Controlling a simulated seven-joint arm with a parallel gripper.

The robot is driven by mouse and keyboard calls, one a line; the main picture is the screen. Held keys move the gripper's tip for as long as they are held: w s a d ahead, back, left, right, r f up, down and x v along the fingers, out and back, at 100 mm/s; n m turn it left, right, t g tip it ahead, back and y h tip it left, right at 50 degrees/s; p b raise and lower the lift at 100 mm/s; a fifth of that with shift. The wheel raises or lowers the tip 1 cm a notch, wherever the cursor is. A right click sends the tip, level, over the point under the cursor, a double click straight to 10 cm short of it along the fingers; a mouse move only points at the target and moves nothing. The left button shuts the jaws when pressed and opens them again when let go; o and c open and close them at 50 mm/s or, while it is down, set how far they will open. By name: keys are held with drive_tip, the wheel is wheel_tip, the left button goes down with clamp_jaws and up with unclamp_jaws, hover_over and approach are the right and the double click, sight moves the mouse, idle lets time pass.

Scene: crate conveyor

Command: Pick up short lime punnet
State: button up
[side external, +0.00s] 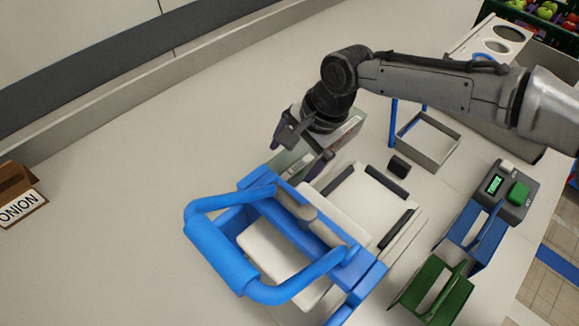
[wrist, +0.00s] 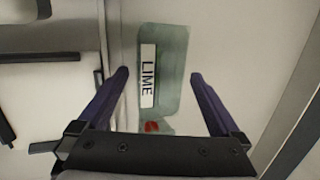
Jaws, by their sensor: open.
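The lime punnet (wrist: 172,70) is pale green and flat-topped, with a white LIME label, in the middle of the wrist view. My gripper (wrist: 158,77) is open, with one dark finger to each side of the punnet's lower part. In the side external view my gripper (side external: 297,157) points down beside the blue-handled device, and pale green surfaces of the punnet (side external: 290,163) show between and behind its fingers. The punnet's near end is partly hidden by my gripper in the wrist view. I cannot tell whether the fingers touch it.
A device with a thick blue handle (side external: 222,257) stands close in front of my gripper. A grey open frame (side external: 437,160), a small black block (side external: 399,166) and a control box with a green button (side external: 519,193) lie to the right. An ONION box (side external: 20,192) is far left.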

drive_tip(key=shift+a+f, duration=0.2)
drive_tip(key=shift+f, duration=0.35)
drive_tip(key=c, duration=1.2)
